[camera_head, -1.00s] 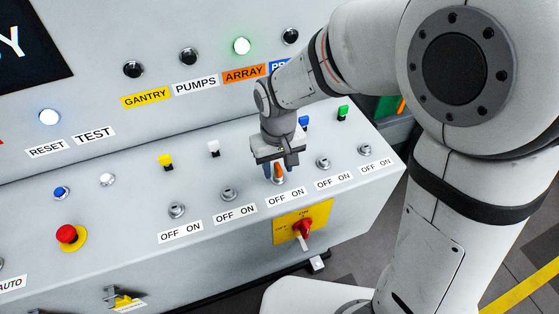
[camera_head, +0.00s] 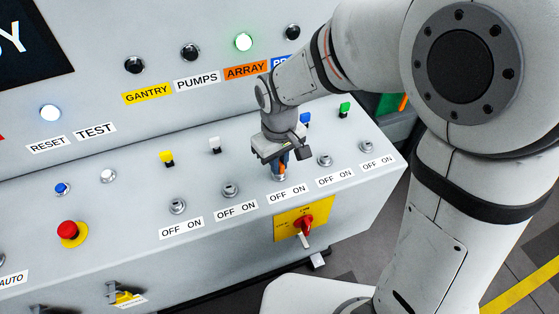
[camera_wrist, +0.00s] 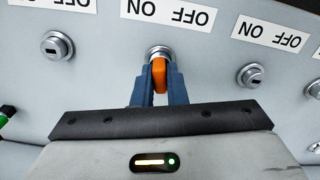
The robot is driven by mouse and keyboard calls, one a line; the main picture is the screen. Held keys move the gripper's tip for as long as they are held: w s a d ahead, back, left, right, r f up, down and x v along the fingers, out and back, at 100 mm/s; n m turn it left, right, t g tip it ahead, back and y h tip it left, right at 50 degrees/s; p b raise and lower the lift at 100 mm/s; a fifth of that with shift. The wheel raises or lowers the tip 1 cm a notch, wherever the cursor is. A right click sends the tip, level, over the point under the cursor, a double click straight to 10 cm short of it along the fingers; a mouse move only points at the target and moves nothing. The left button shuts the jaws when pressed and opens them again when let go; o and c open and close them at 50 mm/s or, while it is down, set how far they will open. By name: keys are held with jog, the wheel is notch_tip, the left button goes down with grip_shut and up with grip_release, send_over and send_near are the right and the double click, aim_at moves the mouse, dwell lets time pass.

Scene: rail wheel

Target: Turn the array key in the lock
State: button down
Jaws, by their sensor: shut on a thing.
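In the head view my gripper (camera_head: 279,168) is over the third lock from the left on the sloped panel, and the orange key (camera_head: 284,169) shows only slightly beside a finger. The orange ARRAY label (camera_head: 246,72) is on the upright panel, with a lit green lamp (camera_head: 243,42) above it.
Empty locks stand on both sides, one to the left (camera_head: 230,191) and one to the right (camera_head: 325,160). A red emergency button (camera_head: 70,231) is at the left, a red rotary switch (camera_head: 303,224) on the front.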

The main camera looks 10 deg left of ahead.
jog(key=shift+n, duration=0.5)
jog(key=n, duration=0.3)
jog(key=shift+s, duration=0.15)
jog(key=shift+f+n, duration=0.1)
jog(key=shift+n, duration=1.6)
jog(key=shift+n, duration=1.7)
